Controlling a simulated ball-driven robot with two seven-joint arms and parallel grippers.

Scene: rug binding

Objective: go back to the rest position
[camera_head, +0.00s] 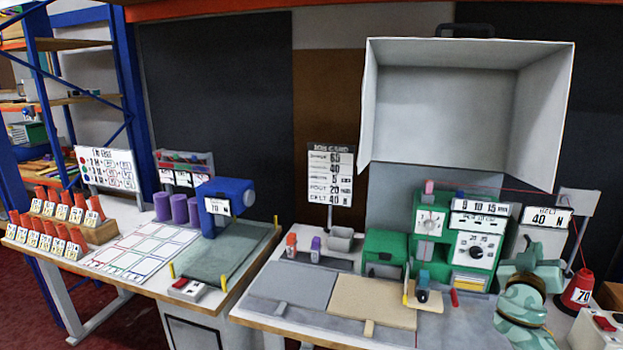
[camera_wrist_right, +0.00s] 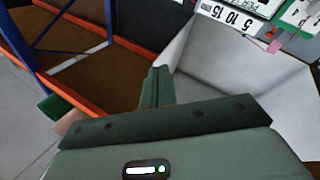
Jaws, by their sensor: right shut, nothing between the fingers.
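My right gripper (camera_head: 530,268) is in front of the right end of the right-hand bench in the head view, raised, with the pale green arm below it. In the right wrist view its dark green fingers (camera_wrist_right: 156,86) are together with nothing between them. The left gripper is not in the head view. A green machine (camera_head: 458,238) with dials stands on the bench left of my right gripper. A tan rug piece (camera_head: 372,303) lies flat on the bench in front of that machine, apart from my gripper.
A large grey hood (camera_head: 440,115) hangs over the green machine. A red cone (camera_head: 578,290) stands right of my gripper, close by. A blue machine (camera_head: 228,195) and purple cylinders (camera_head: 178,208) stand on the left bench. A gap separates the benches. Blue shelving (camera_head: 128,90) is at the far left.

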